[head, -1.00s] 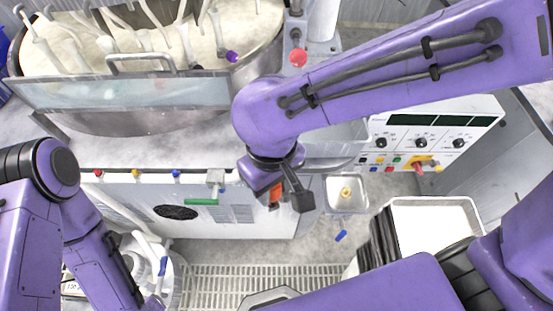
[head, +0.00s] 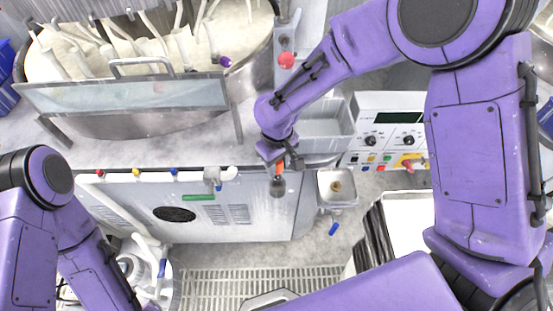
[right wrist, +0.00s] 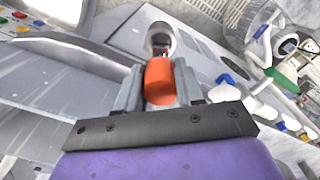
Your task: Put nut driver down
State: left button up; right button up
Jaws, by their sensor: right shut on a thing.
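The nut driver shows as an orange handle (right wrist: 160,82) between the two fingers of my right gripper (right wrist: 160,90) in the right wrist view. A rounded grey metal end (right wrist: 160,38) shows beyond the handle. In the head view my right gripper (head: 279,160) is over the front edge of the grey bench, left of the small metal tray. The orange handle shows there as a small patch, with a dark grey end (head: 278,187) below it. The driver's tip and whether it touches anything cannot be told. My left arm is at the lower left; its fingers are not visible.
A large round tub (head: 75,35) with pale contents stands at the back left behind a clear panel (head: 120,95). A control box (head: 385,135) stands right of a grey basin (head: 325,127). A small tray (head: 337,187) hangs at the bench front. Bare bench top (head: 150,153) lies left of my gripper.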

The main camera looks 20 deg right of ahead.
jog(key=shift+s+d+r, duration=0.1)
jog(key=shift+s+r, duration=0.1)
jog(key=shift+s, duration=0.5)
jog(key=shift+w+f, duration=0.75)
jog(key=shift+f, duration=0.1)
jog(key=shift+s, duration=0.15)
jog(key=o, duration=1.1)
jog(key=shift+s+r, duration=0.15)
jog(key=shift+s, duration=0.1)
pick_arm(q)
jog(key=shift+s, duration=0.3)
pick_arm(e)
jog(key=shift+w, duration=0.1)
jog(key=shift+w, duration=0.1)
pick_arm(q)
notch_tip(320, 180, down, 2)
jog(key=shift+f+b, duration=0.15)
jog(key=shift+b, duration=1)
pick_arm(e)
notch_tip(320, 180, up, 13)
jog(key=shift+r, duration=0.1)
